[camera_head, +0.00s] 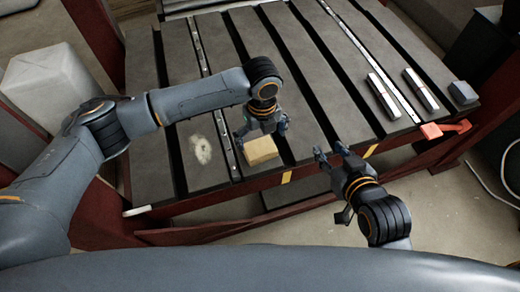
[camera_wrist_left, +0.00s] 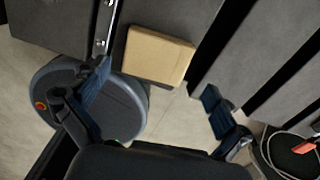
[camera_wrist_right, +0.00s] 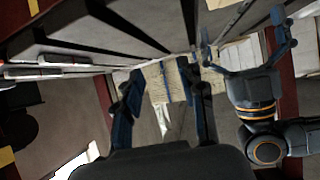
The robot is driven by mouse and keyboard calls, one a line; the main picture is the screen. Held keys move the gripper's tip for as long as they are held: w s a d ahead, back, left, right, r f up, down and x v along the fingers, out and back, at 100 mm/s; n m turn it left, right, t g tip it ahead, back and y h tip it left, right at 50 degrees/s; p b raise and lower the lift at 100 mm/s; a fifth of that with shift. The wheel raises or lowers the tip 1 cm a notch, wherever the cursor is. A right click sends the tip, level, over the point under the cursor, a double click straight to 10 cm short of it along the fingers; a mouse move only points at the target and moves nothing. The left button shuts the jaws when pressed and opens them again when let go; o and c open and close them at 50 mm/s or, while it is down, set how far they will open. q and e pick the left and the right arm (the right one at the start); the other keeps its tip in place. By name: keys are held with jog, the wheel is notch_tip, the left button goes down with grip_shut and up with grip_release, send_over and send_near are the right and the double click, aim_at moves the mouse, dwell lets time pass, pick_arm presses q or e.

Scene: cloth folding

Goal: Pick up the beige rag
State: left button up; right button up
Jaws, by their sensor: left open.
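The beige rag (camera_head: 261,151) looks like a folded, block-shaped bundle lying on a grey slat near the front edge of the table. It also shows in the left wrist view (camera_wrist_left: 157,55), just past the fingertips and nearer the left finger. My left gripper (camera_head: 262,129) is open and empty, with its fingers just behind and above the rag in the head view. My right gripper (camera_head: 330,152) is to the right of the rag, at the table's front edge. Its fingers are apart in the right wrist view (camera_wrist_right: 165,90), with nothing visibly held.
The slatted grey table (camera_head: 220,172) has dark gaps and a red frame. Two bar-shaped items (camera_head: 383,96) (camera_head: 421,90) and a grey block (camera_head: 462,93) lie at the right. A red-orange part (camera_head: 440,130) sticks out there. A white wrapped block (camera_head: 50,82) stands left.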

aim_at(260, 148)
pick_arm(q)
jog(key=f+b, duration=0.1)
jog(key=f, duration=0.3)
jog(key=shift+a+f+b, duration=0.2)
jog(key=shift+f+b, duration=0.1)
jog(key=shift+b, duration=0.1)
jog(key=shift+f, duration=0.1)
pick_arm(e)
jog(key=w+a+r+t+y, duration=0.1)
jog(key=w+a+r+t, duration=0.1)
jog(key=r+t, duration=0.3)
notch_tip(260, 148, up, 3)
jog(key=shift+w+r+t+y, duration=0.2)
jog(key=shift+w+t+y, duration=0.15)
jog(key=shift+w, duration=0.5)
pick_arm(q)
jog(key=shift+c, duration=0.4)
pick_arm(e)
jog(key=shift+a, duration=0.1)
pick_arm(q)
jog(key=c, duration=0.9)
